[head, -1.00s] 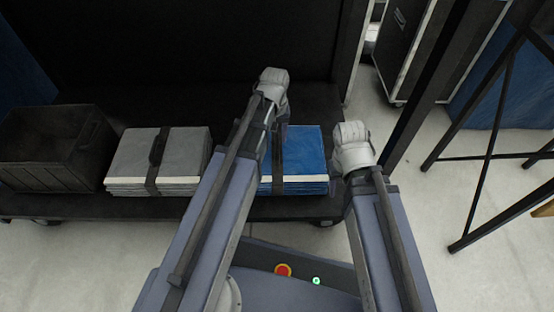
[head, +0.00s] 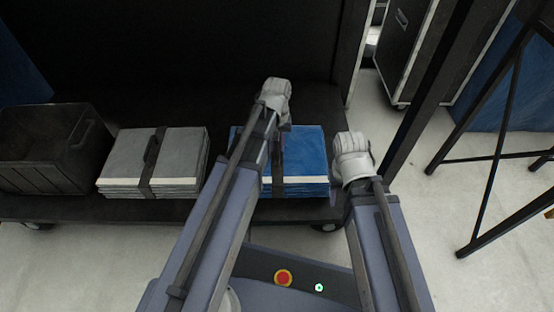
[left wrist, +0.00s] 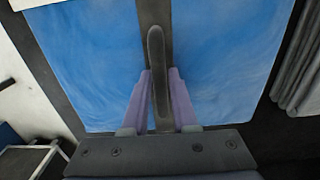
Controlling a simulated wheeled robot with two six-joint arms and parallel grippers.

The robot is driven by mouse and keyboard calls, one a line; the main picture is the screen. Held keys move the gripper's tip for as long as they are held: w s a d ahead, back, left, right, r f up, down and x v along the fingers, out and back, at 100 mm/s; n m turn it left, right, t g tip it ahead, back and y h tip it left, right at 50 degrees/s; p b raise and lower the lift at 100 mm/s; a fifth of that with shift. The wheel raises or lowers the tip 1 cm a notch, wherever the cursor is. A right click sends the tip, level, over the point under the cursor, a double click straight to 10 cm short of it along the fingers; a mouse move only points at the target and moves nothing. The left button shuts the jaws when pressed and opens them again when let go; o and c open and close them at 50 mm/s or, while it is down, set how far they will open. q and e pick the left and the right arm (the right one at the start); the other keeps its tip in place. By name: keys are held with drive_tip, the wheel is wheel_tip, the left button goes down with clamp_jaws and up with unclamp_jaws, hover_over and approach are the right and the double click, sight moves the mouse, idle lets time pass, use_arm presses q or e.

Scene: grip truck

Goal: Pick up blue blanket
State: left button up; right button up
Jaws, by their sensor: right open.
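The blue blanket (head: 306,160) is a folded stack with a dark strap, lying on the dark cart in the head view, partly behind my left arm. In the left wrist view its blue top (left wrist: 225,60) fills most of the picture, with the upright black strap handle (left wrist: 156,55) across its middle. My left gripper (left wrist: 159,72) has one purple finger on each side of the handle, close against it, and looks shut on it. Its fingers are hidden in the head view.
A strapped grey blanket (head: 180,155) and a black crate (head: 45,150) stand to the left on the same dark cart (head: 90,210). A dark post (head: 425,95) and black stand legs (head: 490,180) are on the right. Pale floor shows in front.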

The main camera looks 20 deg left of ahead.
use_arm(q)
clamp_jaws()
idle(0.9)
